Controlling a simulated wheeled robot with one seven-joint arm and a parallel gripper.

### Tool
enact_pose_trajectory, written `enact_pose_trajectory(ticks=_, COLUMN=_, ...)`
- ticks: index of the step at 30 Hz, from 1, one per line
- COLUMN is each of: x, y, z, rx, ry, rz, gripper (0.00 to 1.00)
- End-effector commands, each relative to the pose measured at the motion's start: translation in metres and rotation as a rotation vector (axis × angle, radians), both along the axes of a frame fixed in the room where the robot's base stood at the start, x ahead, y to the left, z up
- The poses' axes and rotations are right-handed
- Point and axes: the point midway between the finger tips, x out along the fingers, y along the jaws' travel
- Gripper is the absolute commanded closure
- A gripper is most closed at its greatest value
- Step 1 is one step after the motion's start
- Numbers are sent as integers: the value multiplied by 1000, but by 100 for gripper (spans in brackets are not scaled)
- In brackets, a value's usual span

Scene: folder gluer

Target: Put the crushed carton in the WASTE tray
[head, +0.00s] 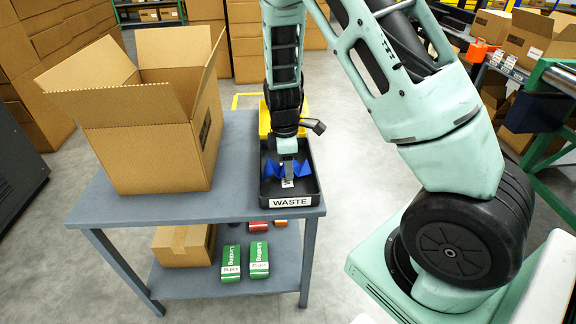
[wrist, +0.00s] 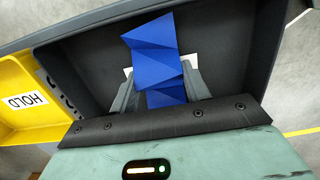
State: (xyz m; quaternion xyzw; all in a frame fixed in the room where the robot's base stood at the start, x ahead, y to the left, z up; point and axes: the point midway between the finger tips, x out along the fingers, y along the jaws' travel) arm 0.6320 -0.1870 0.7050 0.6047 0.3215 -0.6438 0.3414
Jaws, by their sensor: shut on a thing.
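The crushed carton is a creased blue piece (head: 275,185), seen in the head view inside the black WASTE tray (head: 316,187) at the right end of the grey table. My gripper (head: 289,180) points down into the tray and is shut on the carton. In the wrist view the carton (wrist: 160,55) stands between the two grey fingers of my gripper (wrist: 165,88), over the dark floor of the WASTE tray (wrist: 235,50). I cannot tell whether the carton touches the tray floor.
A yellow tray marked HOLD (wrist: 20,97) adjoins the WASTE tray; it shows behind it in the head view (head: 264,118). A large open cardboard box (head: 150,155) stands on the table's left. Green cartons (head: 259,260) and a closed box (head: 180,247) lie on the lower shelf.

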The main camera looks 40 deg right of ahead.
Motion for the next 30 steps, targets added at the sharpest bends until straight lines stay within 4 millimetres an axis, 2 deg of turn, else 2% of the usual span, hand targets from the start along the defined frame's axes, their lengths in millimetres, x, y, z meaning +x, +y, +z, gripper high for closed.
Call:
enact_pose_trajectory(ticks=11, x=0, y=0, z=-6, rx=1, ry=-1, rz=0, gripper=75)
enact_pose_trajectory(ticks=12, x=0, y=0, z=-6, rx=1, ry=-1, rz=0, gripper=48)
enact_pose_trajectory(ticks=14, x=0, y=0, z=-5, rx=1, ry=-1, rz=0, gripper=31)
enact_pose_trajectory(ticks=23, x=0, y=0, z=-4, rx=0, ry=-1, rz=0, gripper=31)
enact_pose_trajectory(ticks=26, x=1, y=0, z=3, rx=1, ry=-3, rz=0, gripper=31)
enact_pose_trajectory(ticks=30, x=2, y=1, z=27, rx=0, ry=-5, rz=1, gripper=31)
